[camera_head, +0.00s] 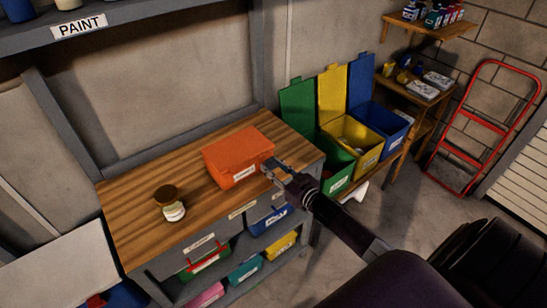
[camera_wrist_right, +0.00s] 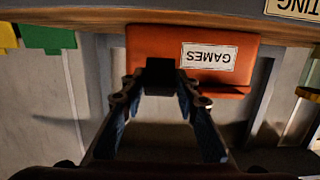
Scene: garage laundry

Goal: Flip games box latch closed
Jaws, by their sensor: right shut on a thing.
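The orange games box (camera_head: 238,156) sits on the wooden workbench (camera_head: 135,210), with its lid down. Its white GAMES label shows in the right wrist view (camera_wrist_right: 208,57), where the picture is upside down. My right gripper (camera_head: 272,167) is at the box's front right side. In the right wrist view, a dark latch (camera_wrist_right: 160,74) on the box is between my right fingertips, and the gripper is shut on it. Whether the latch is fastened cannot be told. My left gripper is in neither view.
A jar with a brown lid (camera_head: 171,204) stands on the bench, left of the box. Green (camera_head: 336,168), yellow (camera_head: 354,142) and blue (camera_head: 387,127) bins with raised lids stand to the right. A red hand truck (camera_head: 487,124) leans on the far wall.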

